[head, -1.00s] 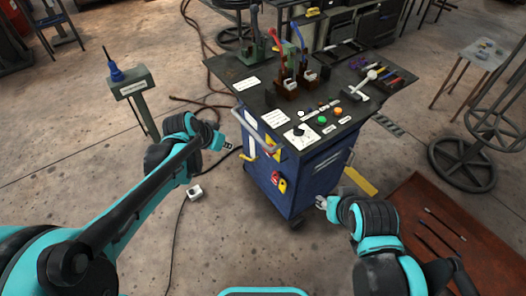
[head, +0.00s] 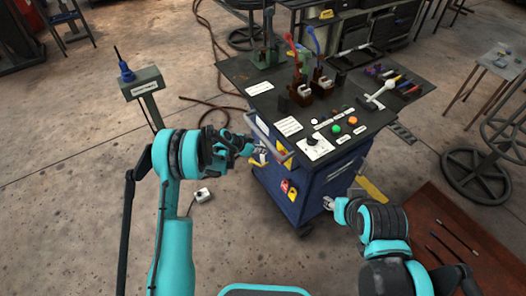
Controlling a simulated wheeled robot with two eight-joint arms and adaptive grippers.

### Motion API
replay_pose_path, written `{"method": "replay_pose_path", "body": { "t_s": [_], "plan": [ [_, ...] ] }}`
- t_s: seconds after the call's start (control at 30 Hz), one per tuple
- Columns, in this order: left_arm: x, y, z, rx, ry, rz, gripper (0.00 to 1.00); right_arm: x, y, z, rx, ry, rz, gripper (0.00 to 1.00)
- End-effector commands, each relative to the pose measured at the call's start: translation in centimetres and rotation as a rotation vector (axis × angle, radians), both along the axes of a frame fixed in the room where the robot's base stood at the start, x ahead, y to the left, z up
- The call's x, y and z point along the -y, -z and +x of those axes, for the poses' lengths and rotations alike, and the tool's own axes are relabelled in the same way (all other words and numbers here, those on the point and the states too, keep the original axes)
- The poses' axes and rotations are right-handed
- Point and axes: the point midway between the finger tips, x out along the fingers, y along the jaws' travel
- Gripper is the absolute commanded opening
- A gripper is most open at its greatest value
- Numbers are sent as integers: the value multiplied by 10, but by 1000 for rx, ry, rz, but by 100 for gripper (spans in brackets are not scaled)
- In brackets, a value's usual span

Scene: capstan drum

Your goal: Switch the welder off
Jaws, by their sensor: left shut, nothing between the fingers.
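A blue wheeled cabinet (head: 318,192) with a dark top stands in the middle; I cannot tell for sure which part is the welder. Its top front edge has a white plate with a dark knob (head: 313,140), a green button (head: 336,129) and an orange button (head: 352,121). A red switch (head: 285,186) and a yellow one (head: 292,194) are low on its left face. My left gripper (head: 264,150) is shut and empty at the upper left face, partly covering it. My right gripper (head: 328,203) is near the cabinet's front right side; its fingers are too small to judge.
Levers with red and blue handles (head: 301,65) stand on the cabinet top, with tools at its right. A grey pedestal box (head: 142,84) stands at the left. A small white box (head: 203,195) lies on the floor. A brown mat (head: 445,235) lies at the right.

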Motion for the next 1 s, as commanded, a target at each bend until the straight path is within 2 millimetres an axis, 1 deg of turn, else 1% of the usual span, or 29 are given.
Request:
{"method": "replay_pose_path", "body": {
  "t_s": [0.03,0.2,0.4,0.57,0.83,1.0],
  "plan": [
    [6,11,4,0,1,0,0,0,8,0,0,0,0,40],
    [24,33,18,1,1,0,0,0,20,0,0,0,0,40],
    [38,49,28,-1,-1,1,0,0,28,0,0,0,0,40],
    [41,52,31,0,-2,1,0,0,30,0,0,0,0,40],
    [42,52,31,-1,-3,1,0,0,29,0,0,0,0,40],
    [36,58,38,-1,-4,0,0,0,29,0,0,0,0,40]
  ]
}}
